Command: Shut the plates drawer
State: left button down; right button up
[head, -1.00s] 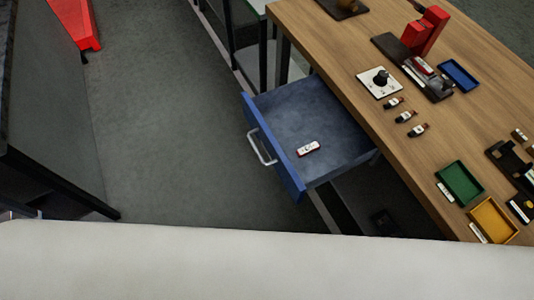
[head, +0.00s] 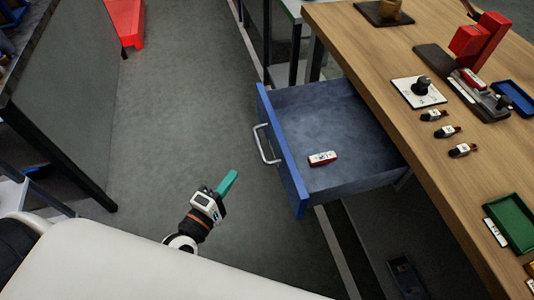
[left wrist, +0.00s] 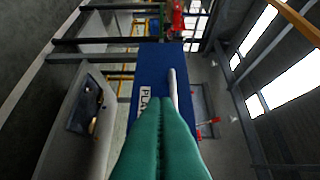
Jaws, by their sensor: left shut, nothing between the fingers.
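The blue plates drawer (head: 283,150) stands pulled out from under the wooden bench in the head view. Its silver bar handle (head: 265,144) is on the front panel, facing left. A small red and white item (head: 322,158) lies inside it. My left gripper (head: 228,183) is shut and empty, left of and in front of the drawer front, apart from it. In the left wrist view my shut green fingers (left wrist: 160,140) point at the blue drawer front (left wrist: 150,65), whose white label is partly hidden by them. The handle also shows there (left wrist: 173,85). My right gripper is not in view.
The wooden bench top (head: 400,70) holds a dial plate (head: 419,91), a red device (head: 482,38), several small parts and a green tray (head: 513,222). A red object (head: 126,20) lies at the upper left. The grey floor (head: 180,110) left of the drawer is clear.

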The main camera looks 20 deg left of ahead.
pick_arm(q)
jog(key=w+d, duration=0.1)
jog(key=w, duration=0.2)
jog(key=w+d+p, duration=0.1)
jog(key=w+d, duration=0.1)
jog(key=w, duration=0.2)
jog(key=w+d, duration=0.2)
jog(key=w, duration=0.2)
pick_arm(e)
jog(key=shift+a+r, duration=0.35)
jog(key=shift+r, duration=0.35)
pick_arm(q)
jog(key=shift+d, duration=0.1)
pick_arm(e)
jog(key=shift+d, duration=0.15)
